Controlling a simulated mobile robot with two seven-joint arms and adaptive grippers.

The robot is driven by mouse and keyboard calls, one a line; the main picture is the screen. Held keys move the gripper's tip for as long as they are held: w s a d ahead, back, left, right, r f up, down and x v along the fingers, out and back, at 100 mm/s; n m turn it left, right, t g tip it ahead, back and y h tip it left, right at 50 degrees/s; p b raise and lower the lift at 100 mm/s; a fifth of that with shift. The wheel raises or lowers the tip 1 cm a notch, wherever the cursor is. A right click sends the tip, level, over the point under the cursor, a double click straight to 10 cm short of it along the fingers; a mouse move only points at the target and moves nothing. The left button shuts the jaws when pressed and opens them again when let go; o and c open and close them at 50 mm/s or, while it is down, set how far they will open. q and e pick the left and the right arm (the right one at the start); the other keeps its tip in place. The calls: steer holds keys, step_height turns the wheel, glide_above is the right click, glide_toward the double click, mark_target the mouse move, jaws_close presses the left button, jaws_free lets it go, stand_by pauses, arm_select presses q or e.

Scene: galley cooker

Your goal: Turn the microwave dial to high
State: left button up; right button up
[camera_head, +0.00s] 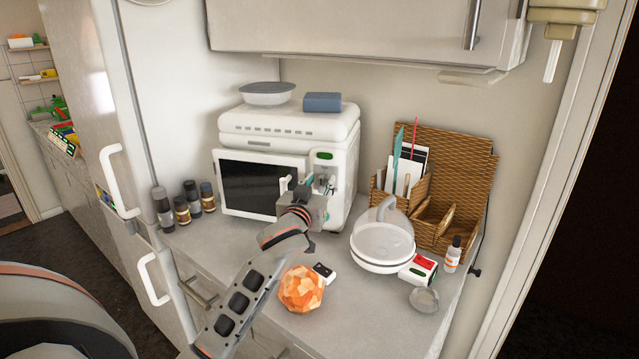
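The white microwave (346,160) stands at the back left of the counter, its dark-windowed door (250,185) facing me. Its control panel with a small green display (323,156) is on the right of the front. My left gripper (308,183) is in front of this panel, its fingers pointing toward it. The fingers look spread apart, and I see nothing clearly held. The dial is hidden or too small to make out behind the gripper, so its setting cannot be read. I cannot tell whether the fingers touch the panel. My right gripper is not in view.
A bowl (267,93) and a blue box (322,102) sit on the microwave. Several spice jars (182,209) stand left of it. A lidded white dish (382,242), wicker organizer (460,170) and small bottle (453,254) are right. An orange faceted ball (301,290) lies near the arm.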

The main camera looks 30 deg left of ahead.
arm_select(q)
jaws_close()
